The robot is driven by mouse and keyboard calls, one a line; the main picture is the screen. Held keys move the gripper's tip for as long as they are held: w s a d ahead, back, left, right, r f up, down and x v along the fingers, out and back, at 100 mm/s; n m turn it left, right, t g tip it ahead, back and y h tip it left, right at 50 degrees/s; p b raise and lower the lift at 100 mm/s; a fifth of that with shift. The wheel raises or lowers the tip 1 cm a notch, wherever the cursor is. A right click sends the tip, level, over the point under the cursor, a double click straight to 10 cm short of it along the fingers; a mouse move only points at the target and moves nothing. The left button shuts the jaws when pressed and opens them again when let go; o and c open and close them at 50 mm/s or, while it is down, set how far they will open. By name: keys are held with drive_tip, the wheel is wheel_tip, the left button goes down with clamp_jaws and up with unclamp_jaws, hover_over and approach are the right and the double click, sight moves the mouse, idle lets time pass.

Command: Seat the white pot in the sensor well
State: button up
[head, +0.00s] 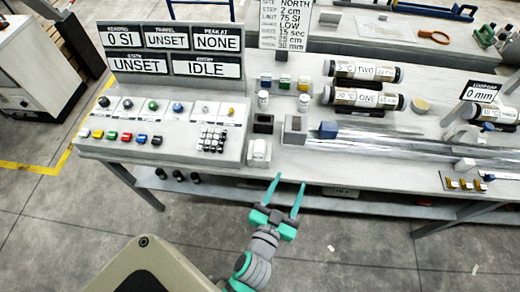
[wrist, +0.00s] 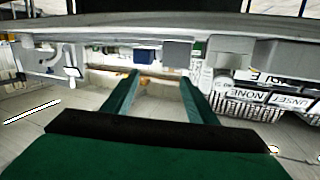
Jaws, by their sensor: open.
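Two small white pots stand on the bench in the head view, a left one (head: 263,100) and a right one (head: 303,103). I cannot tell which is the task's pot. A dark square-topped holder (head: 263,123) and a grey block-shaped holder (head: 295,130) stand in front of them. No label shows which is the sensor well. My gripper (head: 289,180) is open and empty, in front of the bench's front edge and apart from the pots. Its two green fingers also show spread in the wrist view (wrist: 159,78). No pot is between them.
The control panel (head: 165,122) with buttons fills the bench's left. A blue block (head: 328,130) sits at the left end of a clear rail (head: 400,148). Two labelled cylinders, TWO (head: 365,72) and ONE (head: 360,99), lie behind. Open floor lies in front.

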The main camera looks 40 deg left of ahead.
drive_tip(key=w+a+r+n+g+y, duration=0.3)
drive_tip(key=w+a+r+n+y, duration=0.25)
drive_tip(key=a+r+n, duration=0.35)
drive_tip(key=w+a+r+n+g+y, duration=0.2)
drive_tip(key=w+a+r+n+y, duration=0.4)
drive_tip(key=a, duration=0.5)
drive_tip(key=s+a+r+n+g+y, duration=0.1)
drive_tip(key=s+a+r+n+g, duration=0.4)
drive_tip(key=a+n+g, duration=0.25)
drive_tip(key=n+g+h, duration=0.5)
drive_tip(key=n+h, duration=0.9)
drive_tip(key=n, duration=0.3)
approach(260, 151)
drive_tip(key=x, duration=0.9)
drive_tip(key=shift+f, duration=0.4)
